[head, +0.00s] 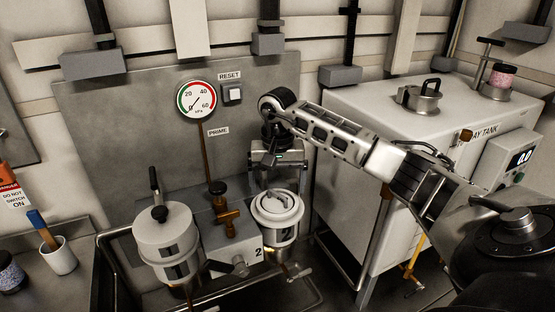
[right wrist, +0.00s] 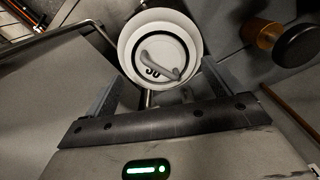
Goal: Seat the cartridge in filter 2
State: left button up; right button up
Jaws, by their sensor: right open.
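Filter 2 (head: 279,229) is an open-topped pale housing beside the block marked 2. A round white cartridge (head: 278,204) with a curved grey handle sits in its mouth. In the right wrist view the cartridge (right wrist: 160,52) shows from above, ringed by the housing rim (right wrist: 127,33). I cannot tell how deep it sits. My right gripper (head: 277,178) points down just above and behind filter 2. It is open and empty, its fingers (right wrist: 160,88) apart on the near side of the cartridge. My left gripper is out of view.
A closed filter (head: 165,236) with a black lid handle stands left. A bronze valve (head: 228,217) lies between the filters. A loose metal lid (head: 420,97) and a pink-topped cartridge (head: 502,77) rest on the white tank (head: 375,112). A white cup (head: 60,257) stands far left.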

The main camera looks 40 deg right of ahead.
notch_tip(320, 180, up, 4)
jog(key=shift+f+b, duration=0.1)
jog(key=shift+b, duration=0.4)
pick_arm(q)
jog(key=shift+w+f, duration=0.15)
pick_arm(e)
notch_tip(320, 180, up, 8)
